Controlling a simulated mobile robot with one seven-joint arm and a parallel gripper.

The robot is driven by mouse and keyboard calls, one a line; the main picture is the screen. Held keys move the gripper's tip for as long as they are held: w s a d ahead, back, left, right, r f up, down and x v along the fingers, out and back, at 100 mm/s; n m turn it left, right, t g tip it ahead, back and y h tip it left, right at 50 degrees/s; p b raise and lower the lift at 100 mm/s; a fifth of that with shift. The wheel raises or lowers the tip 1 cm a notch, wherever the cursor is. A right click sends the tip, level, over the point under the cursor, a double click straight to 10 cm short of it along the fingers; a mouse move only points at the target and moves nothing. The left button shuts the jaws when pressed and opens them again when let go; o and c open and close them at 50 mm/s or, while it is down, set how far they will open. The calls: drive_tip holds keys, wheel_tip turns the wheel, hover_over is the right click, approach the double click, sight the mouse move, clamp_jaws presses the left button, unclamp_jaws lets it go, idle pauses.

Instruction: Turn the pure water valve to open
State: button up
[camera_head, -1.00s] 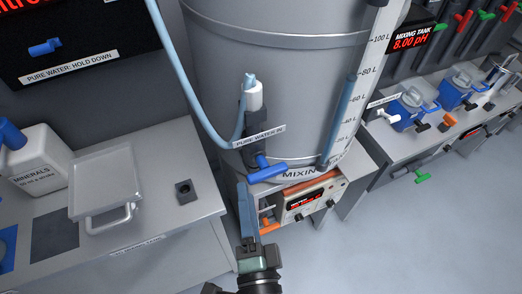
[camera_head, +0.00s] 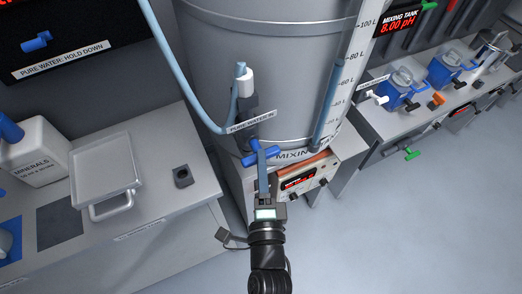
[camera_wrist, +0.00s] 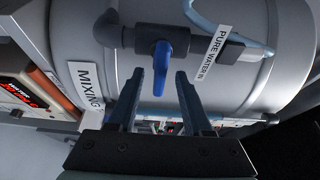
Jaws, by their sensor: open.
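The pure water valve is on the front of the grey mixing tank (camera_head: 270,75), beside the "PURE WATER IN" label (camera_head: 250,122). Its blue handle (camera_head: 270,150) shows low on the tank. In the wrist view the blue handle (camera_wrist: 162,68) points toward my gripper (camera_wrist: 158,76). My gripper is open, with one finger on each side of the handle's end, and visible gaps remain on both sides. In the head view my gripper (camera_head: 258,150) overlaps the handle, hiding part of it.
A bench with a minerals container (camera_head: 38,152) and a lidded tray (camera_head: 103,175) stands at left. A control box (camera_head: 300,180) sits under the tank. Another bench with blue jugs (camera_head: 400,92) is at right. The floor (camera_head: 400,230) in front is clear.

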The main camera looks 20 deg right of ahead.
drive_tip(key=shift+x, duration=1.5)
clamp_jaws()
